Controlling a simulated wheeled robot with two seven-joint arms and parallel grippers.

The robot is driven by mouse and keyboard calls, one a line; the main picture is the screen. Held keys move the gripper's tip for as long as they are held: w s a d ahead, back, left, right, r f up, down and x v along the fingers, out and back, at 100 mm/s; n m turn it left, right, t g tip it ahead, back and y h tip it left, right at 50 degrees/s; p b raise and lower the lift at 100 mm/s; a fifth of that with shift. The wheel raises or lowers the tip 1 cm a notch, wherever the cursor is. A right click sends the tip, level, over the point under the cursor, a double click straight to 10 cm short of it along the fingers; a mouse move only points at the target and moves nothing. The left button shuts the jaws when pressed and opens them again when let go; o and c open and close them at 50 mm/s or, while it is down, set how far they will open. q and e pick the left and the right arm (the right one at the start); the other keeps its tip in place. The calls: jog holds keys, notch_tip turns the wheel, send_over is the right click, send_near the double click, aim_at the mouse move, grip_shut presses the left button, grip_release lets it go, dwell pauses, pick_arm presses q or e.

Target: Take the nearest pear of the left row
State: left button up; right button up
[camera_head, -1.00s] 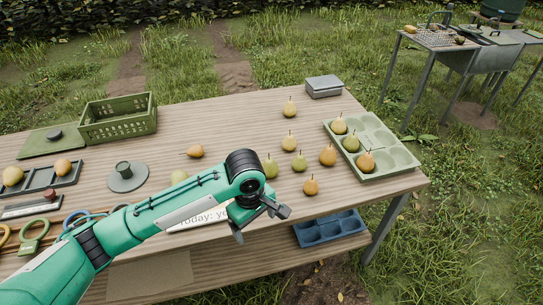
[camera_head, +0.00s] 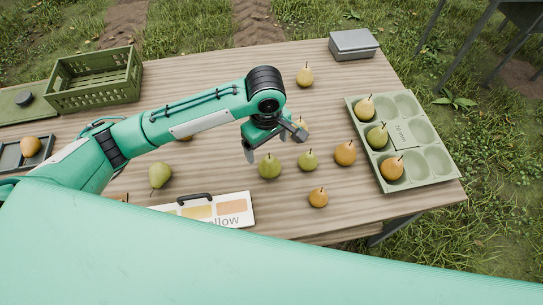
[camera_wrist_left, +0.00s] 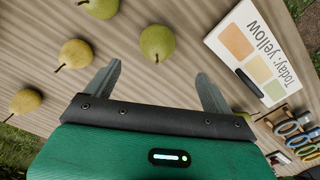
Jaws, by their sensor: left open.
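My left gripper (camera_head: 275,146) is open and empty above the loose pears on the table. In the left wrist view its two fingers (camera_wrist_left: 158,70) are spread, with a green pear (camera_wrist_left: 157,43) just beyond the gap. In the head view, a green pear (camera_head: 269,167), a smaller green pear (camera_head: 308,160), an orange pear (camera_head: 345,153) and a front orange pear (camera_head: 318,197) stand loose. A yellow pear (camera_head: 301,124) is partly hidden by the gripper. The tray's left column holds a yellow pear (camera_head: 366,108), a green pear (camera_head: 377,137) and an orange pear (camera_head: 391,169).
The pale green tray (camera_head: 443,185) has empty cups on its right. A card reading "Today: yellow" (camera_wrist_left: 255,50) lies nearby. A green pear (camera_head: 160,175) lies left, a yellow pear (camera_head: 305,75) stands behind. A green crate (camera_head: 95,82) and a grey box (camera_head: 353,45) stand farther back.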

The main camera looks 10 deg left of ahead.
aim_at(268, 159)
pick_arm(q)
notch_tip(268, 159, down, 4)
jog(key=shift+s+r, duration=0.15)
jog(key=shift+r, duration=0.05)
jog(key=f, duration=0.3)
jog(key=shift+w, duration=0.2)
jog(key=shift+f, duration=0.2)
jog(key=f, duration=0.2)
jog(key=f+p, duration=0.1)
jog(key=f, duration=0.1)
jog(key=shift+w+d+f, duration=0.15)
jog(key=shift+d+f, duration=0.05)
jog(key=shift+f, duration=0.2)
jog(key=c, duration=1.2)
pick_arm(e)
jog(key=shift+s+r, duration=0.1)
jog(key=shift+r, duration=0.4)
